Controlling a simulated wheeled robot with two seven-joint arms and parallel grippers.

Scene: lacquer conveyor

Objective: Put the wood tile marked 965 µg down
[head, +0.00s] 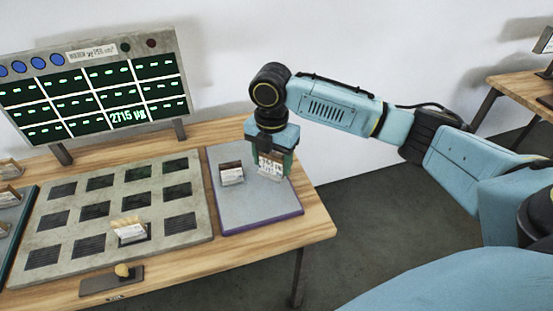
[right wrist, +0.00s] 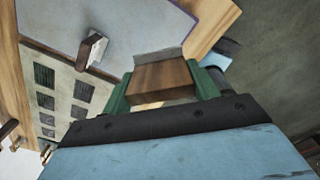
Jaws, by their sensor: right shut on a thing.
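My right gripper (head: 272,160) is shut on a wood tile (head: 270,168) with a pale label, whose writing is too small to read. In the right wrist view the brown wood tile (right wrist: 162,77) sits between the green fingers. The gripper is over the right part of the grey tray (head: 262,208) with a purple edge; I cannot tell whether the tile touches the tray. Another labelled tile (head: 231,173) stands on the tray, just left of the gripper. My left gripper is not in view.
A grey panel (head: 107,188) with several dark grilles lies left of the tray, with a labelled tile (head: 130,231) on one grille. Behind it stands a display board (head: 95,85) showing 2715 µg in one cell. The front of the tray is clear. The table's right edge is near.

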